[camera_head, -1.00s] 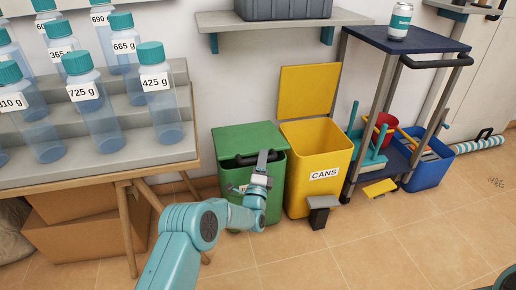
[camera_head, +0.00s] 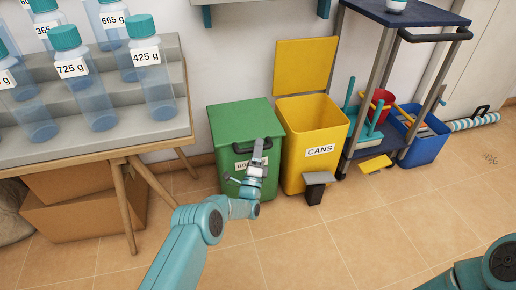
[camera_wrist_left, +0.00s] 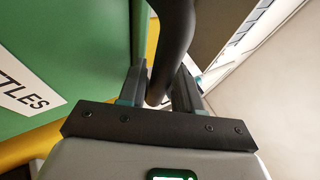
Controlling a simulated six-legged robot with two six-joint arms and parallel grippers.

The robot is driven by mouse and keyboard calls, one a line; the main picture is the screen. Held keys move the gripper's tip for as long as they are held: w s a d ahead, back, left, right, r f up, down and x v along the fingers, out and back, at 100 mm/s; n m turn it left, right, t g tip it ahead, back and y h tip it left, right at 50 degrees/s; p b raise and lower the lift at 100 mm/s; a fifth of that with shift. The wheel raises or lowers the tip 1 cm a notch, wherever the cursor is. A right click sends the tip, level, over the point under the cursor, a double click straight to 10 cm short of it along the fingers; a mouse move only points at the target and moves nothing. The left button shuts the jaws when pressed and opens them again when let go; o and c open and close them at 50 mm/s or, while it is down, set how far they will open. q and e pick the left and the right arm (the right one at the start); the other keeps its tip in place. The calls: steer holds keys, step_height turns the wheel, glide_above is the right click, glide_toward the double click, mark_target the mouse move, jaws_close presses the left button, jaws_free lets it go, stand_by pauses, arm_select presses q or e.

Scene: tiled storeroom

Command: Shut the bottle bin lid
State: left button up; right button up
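The green bottle bin (camera_head: 228,170) stands beside the yellow bin, its label partly hidden by my gripper. Its green lid (camera_head: 238,120) lies flat over the top, with no opening visible. My left gripper (camera_head: 258,148) is at the lid's front edge. In the left wrist view, a black curved handle (camera_wrist_left: 176,45) runs between the two fingers of my left gripper (camera_wrist_left: 160,85), which look closed around it. The bin's green side and the end of its label (camera_wrist_left: 25,98) show at the left there. My right gripper is out of view; only part of my right arm shows at lower right.
The yellow cans bin (camera_head: 310,160) stands to the right with its lid raised and a pedal in front. A cleaning trolley (camera_head: 405,35) and blue tub (camera_head: 425,145) are farther right. A bottle table (camera_head: 100,155) stands left. The tiled floor in front is clear.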

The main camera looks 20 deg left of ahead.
arm_select(q)
steer(key=shift+s+y, duration=0.1)
steer(key=shift+y, duration=0.2)
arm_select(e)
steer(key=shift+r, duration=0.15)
arm_select(q)
steer(key=p+v, duration=0.6)
steer(key=v, duration=1)
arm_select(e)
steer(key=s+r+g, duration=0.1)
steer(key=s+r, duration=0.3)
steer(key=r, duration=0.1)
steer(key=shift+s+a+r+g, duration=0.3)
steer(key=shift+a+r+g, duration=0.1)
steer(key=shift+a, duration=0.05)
arm_select(q)
steer(key=shift+r, duration=0.1)
